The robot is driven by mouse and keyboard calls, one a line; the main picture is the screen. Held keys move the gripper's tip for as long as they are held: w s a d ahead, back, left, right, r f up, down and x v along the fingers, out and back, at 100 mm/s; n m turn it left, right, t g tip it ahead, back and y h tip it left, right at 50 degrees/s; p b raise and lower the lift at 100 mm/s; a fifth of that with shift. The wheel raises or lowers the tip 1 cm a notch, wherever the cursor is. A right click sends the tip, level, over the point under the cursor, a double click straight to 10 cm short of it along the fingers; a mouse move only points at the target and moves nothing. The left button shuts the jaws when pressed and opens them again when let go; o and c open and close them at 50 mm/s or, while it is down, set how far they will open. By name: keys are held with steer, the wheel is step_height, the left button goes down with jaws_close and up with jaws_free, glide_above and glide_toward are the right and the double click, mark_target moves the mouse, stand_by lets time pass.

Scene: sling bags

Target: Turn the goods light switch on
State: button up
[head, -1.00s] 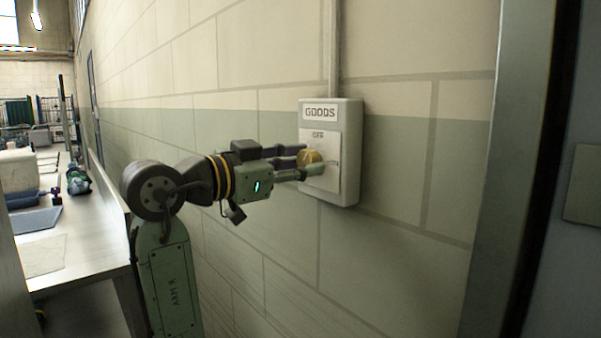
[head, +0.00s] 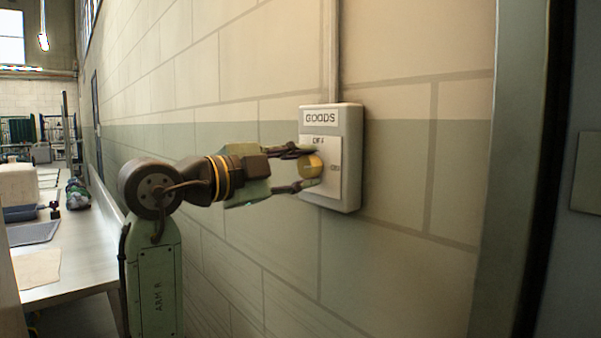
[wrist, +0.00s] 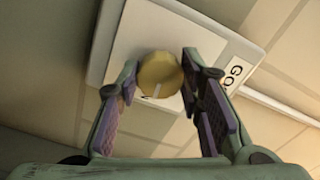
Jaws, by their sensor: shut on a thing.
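The goods light switch (head: 345,150) is a white wall box with a "GOODS" label (head: 319,118) at its top and the word "OFF" above its yellow round knob (head: 309,167). My gripper (head: 312,168) is at the knob, one finger above it and one below, shut on it. In the wrist view the knob (wrist: 160,75) sits between the two padded fingers (wrist: 158,88), and a pale mark shows on its face. The "ON" lettering cannot be made out now.
A conduit (head: 333,50) runs up the block wall from the box. A metal door frame (head: 510,170) stands to the right. At left is a long bench (head: 75,262) with a mat (head: 32,232) and bags (head: 77,195) on it.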

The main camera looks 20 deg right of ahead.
steer(key=shift+m, duration=0.8)
steer(key=o, duration=1.2)
steer(key=shift+c, duration=0.2)
steer(key=v, duration=1.2)
